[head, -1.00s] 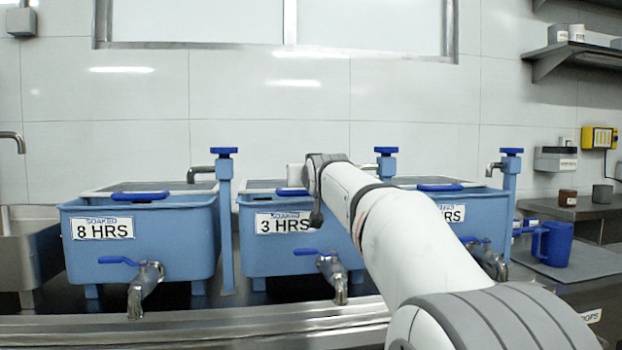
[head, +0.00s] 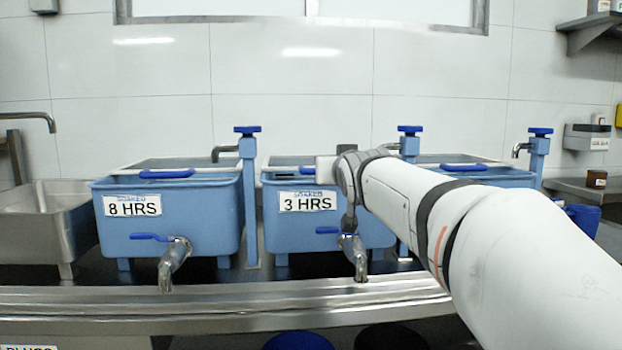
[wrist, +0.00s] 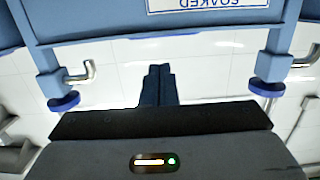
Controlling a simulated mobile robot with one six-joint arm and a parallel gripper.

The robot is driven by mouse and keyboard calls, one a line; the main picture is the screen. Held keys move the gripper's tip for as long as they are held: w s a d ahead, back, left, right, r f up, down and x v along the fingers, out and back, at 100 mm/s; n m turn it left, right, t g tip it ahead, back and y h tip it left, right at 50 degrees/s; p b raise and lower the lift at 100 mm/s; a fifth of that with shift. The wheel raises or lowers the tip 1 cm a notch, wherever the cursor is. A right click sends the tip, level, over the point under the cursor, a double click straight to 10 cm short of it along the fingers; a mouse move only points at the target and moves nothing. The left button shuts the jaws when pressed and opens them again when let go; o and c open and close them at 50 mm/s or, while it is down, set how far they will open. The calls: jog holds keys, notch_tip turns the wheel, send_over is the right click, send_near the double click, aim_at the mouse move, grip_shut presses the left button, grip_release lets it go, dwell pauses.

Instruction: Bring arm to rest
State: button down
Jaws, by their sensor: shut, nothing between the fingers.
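My gripper (wrist: 157,84) shows in the wrist view with its two dark fingers together and nothing between them. In the head view my white arm reaches from the lower right to in front of the middle blue tank (head: 285,232), labelled 3 HRS. The gripper's fingers cannot be made out there. The wrist view is upside down and shows a blue tank edge with a SOAKED label (wrist: 208,4) at its top. The fingers look apart from the tank, with tiled wall behind them.
A blue 8 HRS tank (head: 172,240) stands at left, and a third tank (head: 480,178) is partly behind my arm. Blue-topped posts (head: 248,195) and taps (head: 172,262) stick out around the tanks. A steel sink (head: 55,222) is at far left. A blue jug (head: 583,218) is at right.

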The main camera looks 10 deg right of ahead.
jog(key=s+a+f+g+p, duration=0.1)
jog(key=s+g+p, duration=0.6)
jog(key=s+p, duration=0.8)
jog(key=s+a+f+g+y+p, duration=0.1)
jog(key=s+g+p, duration=0.6)
jog(key=s+p, duration=0.8)
jog(key=a+f+p, duration=0.1)
jog(key=p, duration=0.2)
jog(key=shift+a+n, duration=0.15)
jog(key=shift+n, duration=0.25)
